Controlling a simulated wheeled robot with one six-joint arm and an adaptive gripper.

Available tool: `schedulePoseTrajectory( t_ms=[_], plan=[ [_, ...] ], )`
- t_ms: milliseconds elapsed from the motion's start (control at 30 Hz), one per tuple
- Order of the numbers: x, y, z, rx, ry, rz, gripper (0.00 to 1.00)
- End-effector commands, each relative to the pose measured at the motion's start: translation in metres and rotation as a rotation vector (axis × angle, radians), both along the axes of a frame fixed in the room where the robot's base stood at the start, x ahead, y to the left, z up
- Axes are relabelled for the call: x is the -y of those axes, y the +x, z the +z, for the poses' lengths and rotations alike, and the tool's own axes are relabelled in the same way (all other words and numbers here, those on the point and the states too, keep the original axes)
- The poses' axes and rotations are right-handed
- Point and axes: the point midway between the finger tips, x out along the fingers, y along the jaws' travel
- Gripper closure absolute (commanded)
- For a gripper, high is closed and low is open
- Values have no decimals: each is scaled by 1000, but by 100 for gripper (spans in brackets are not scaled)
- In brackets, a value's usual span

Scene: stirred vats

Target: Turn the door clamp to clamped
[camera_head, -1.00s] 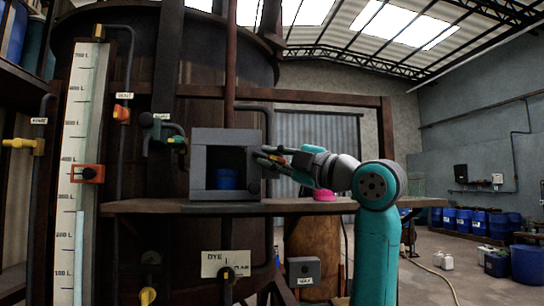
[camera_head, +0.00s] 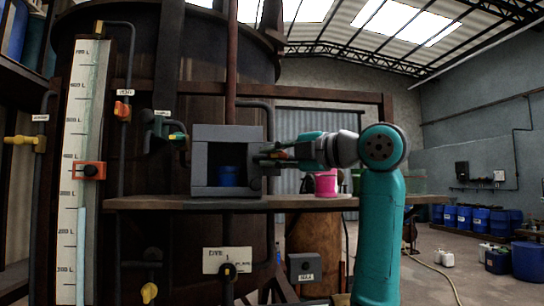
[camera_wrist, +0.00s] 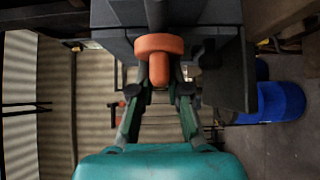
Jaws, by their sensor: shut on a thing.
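A grey box (camera_head: 256,180) with an open or see-through front stands on the shelf, and a blue pot (camera_head: 227,176) is inside it. My gripper (camera_head: 264,157) is at the right side of the box. In the wrist view an orange clamp handle (camera_wrist: 158,45) sticks out from the dark grey box face, its stub pointing down the picture. My gripper's two green fingers (camera_wrist: 158,88) close in on that stub from both sides and are shut on it. The fingertips partly hide the contact. Whether the clamp is clamped cannot be told.
The box rests on a brown shelf (camera_head: 160,205) in front of a large dark vat. A pink bucket (camera_head: 326,184) stands on the shelf behind my arm. A level gauge (camera_head: 85,130) and valves are at left. Open floor and blue drums (camera_head: 528,262) lie at right.

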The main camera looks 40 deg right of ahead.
Motion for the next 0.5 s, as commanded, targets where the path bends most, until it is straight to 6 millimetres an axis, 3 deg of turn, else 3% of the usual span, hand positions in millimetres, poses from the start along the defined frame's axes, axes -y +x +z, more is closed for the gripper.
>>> schedulePoseTrajectory(
  t_ms=[33,167,200,267,500],
  plan=[
    [8,2,0,-1,8,-17,100],
    [8,2,0,0,8,-17,100],
    [8,2,0,0,8,-17,75],
    [8,2,0,-1,9,-17,60],
    [5,2,-1,-2,7,-13,59]
  ],
)
